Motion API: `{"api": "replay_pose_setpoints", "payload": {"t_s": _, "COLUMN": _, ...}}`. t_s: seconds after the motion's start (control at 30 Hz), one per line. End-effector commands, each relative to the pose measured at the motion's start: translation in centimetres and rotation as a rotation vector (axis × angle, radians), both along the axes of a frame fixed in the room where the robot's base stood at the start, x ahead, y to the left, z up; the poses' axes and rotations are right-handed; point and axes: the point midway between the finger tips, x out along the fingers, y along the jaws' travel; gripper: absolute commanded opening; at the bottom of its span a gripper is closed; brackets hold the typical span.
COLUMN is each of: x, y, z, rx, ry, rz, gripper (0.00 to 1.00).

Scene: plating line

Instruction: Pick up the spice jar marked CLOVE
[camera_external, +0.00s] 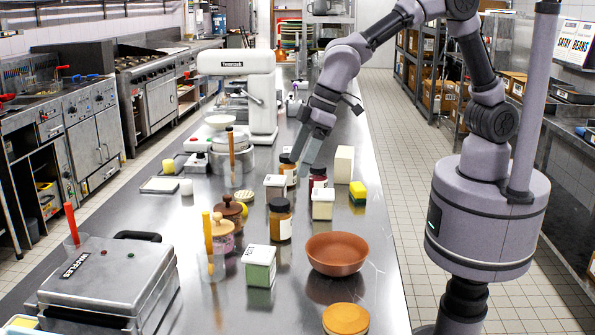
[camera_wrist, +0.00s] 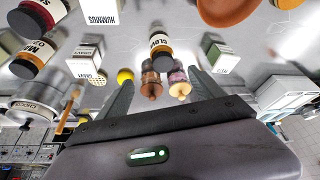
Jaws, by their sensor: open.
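The CLOVE jar (camera_wrist: 160,42), amber with a dark lid, shows its label near the middle of the wrist view. It appears to be the dark-lidded amber jar (camera_external: 280,221) on the steel counter in the external view. My gripper (camera_wrist: 162,88) is open, its two grey fingers spread with nothing held between them. The jar appears between and beyond the fingertips, apart from them. In the external view my gripper (camera_external: 307,160) hangs over the counter farther back than the jar, near another amber jar and a red one.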

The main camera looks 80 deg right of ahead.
Motion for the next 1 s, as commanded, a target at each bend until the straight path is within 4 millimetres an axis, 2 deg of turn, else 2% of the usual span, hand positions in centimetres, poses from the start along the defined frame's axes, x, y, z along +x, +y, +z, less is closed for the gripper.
{"api": "replay_pose_setpoints", "payload": {"t_s": 0.1, "x": 1.1, "y": 0.3, "z": -3.7, "rx": -0.001, "ry": 0.005, "rz": -0.001, "gripper": 0.77}}
{"api": "replay_pose_setpoints", "payload": {"t_s": 0.3, "x": 3.1, "y": 0.9, "z": -9.0, "rx": 0.0, "ry": 0.005, "rz": -0.003, "gripper": 0.77}}
{"api": "replay_pose_setpoints", "payload": {"t_s": 0.57, "x": 4.0, "y": 1.3, "z": -11.6, "rx": 0.0, "ry": 0.003, "rz": -0.003, "gripper": 0.77}}
{"api": "replay_pose_setpoints", "payload": {"t_s": 0.8, "x": 4.6, "y": 2.0, "z": -16.0, "rx": 0.0, "ry": 0.004, "rz": -0.005, "gripper": 0.77}}
{"api": "replay_pose_setpoints", "payload": {"t_s": 1.0, "x": 4.8, "y": 2.0, "z": -15.9, "rx": 0.0, "ry": 0.002, "rz": -0.005, "gripper": 0.77}}
